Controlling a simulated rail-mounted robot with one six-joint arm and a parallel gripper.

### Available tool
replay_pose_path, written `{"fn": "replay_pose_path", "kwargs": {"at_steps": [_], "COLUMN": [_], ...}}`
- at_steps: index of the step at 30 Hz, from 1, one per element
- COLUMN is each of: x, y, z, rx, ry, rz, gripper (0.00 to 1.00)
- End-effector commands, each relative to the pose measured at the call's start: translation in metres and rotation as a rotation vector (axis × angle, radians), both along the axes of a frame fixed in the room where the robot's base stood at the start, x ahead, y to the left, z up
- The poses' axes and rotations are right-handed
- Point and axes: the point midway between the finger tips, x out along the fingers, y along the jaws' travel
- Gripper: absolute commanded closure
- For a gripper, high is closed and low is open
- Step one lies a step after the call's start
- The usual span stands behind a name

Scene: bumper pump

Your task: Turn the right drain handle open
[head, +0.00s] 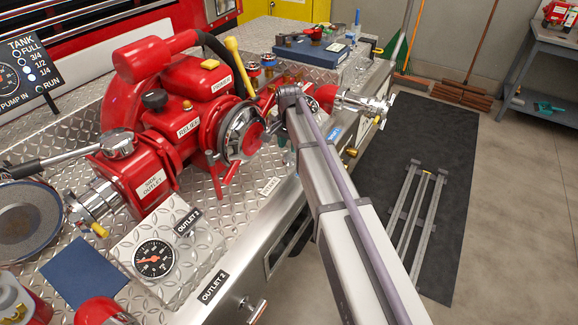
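The red pump (185,95) sits on the diamond-plate deck. Its right outlet (345,100) is red and silver, with a small yellow-tipped part (378,120) at its far right end. Another small yellow part (350,152) shows below that outlet, near the deck's edge. I cannot tell which of these is the right drain handle, or how it is turned. My arm reaches in from the lower right and ends over the deck between the pump body and the right outlet. My gripper and its fingertips are hidden behind the arm's end, so any contact is hidden too.
The left outlet (95,203) also has a yellow-tipped part (98,230). A gauge panel (205,255) stands at the front. A blue case (312,50) and small items sit at the back. Right of the deck, a dark mat (448,150) carries a metal rack (405,225).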

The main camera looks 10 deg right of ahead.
Motion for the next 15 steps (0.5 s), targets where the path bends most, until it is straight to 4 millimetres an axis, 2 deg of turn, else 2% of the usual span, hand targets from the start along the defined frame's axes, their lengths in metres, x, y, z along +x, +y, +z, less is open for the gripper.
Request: {"fn": "replay_pose_path", "kwargs": {"at_steps": [1,3,13,15], "x": [0.000,0.000,0.000,0.000], "y": [0.000,0.000,0.000,0.000], "z": [-0.022,-0.030,-0.030,-0.030], "rx": [0.000,0.000,0.000,0.000], "ry": [0.000,0.000,0.000,0.000], "rz": [0.000,0.000,0.000,0.000], "gripper": [0.62,0.62,0.62,0.68]}}
